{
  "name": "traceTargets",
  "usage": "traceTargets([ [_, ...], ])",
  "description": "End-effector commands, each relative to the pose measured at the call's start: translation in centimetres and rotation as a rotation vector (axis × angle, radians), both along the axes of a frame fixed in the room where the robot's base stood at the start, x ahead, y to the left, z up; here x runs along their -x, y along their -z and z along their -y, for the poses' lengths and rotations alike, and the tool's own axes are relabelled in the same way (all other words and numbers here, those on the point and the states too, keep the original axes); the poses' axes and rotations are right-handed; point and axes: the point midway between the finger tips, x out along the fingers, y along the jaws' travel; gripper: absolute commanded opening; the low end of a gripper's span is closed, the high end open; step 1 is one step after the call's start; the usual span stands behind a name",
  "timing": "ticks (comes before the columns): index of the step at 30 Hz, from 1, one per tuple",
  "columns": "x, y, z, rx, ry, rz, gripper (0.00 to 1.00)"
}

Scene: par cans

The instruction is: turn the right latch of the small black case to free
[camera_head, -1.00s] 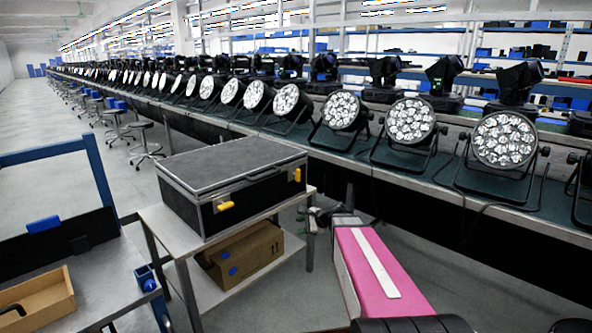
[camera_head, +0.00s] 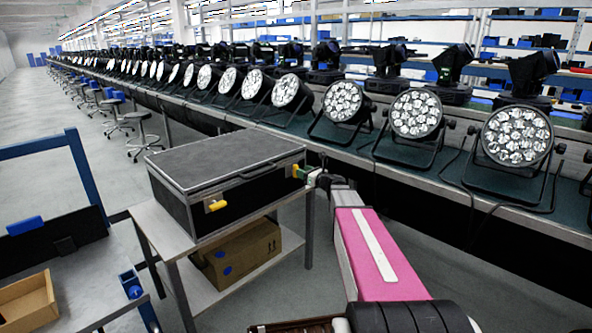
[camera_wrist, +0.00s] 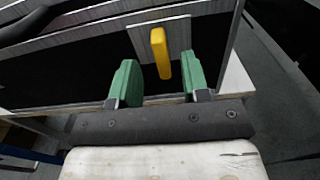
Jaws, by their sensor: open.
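The small black case (camera_head: 200,175) with metal edges sits closed on a small table. Its left latch (camera_head: 217,205) has a yellow handle lying nearly level. Its right latch is at the right end of the front, mostly hidden behind my gripper (camera_head: 304,173) in the head view. In the wrist view the right latch (camera_wrist: 161,52) is a yellow handle standing nearly upright, slightly tilted, on a light plate. My gripper (camera_wrist: 160,82) is open, with one green finger on each side of the handle's lower part. Gaps show on both sides; I cannot tell the depth.
The case stands on a grey table (camera_head: 150,222) with a cardboard box (camera_head: 240,252) on its lower shelf. A long bench (camera_head: 400,170) with rows of par cans runs behind, close to my arm. A blue-framed cart (camera_head: 85,255) is at the left. Floor shows between.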

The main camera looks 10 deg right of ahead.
Motion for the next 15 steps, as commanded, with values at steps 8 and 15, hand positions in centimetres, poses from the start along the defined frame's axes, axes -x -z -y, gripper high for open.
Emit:
traceTargets([
  [8,-3.4,0.0,-2.4,0.001,-0.002,0.001,0.43],
  [15,-4.2,0.0,-3.0,0.002,0.000,0.000,0.43],
])
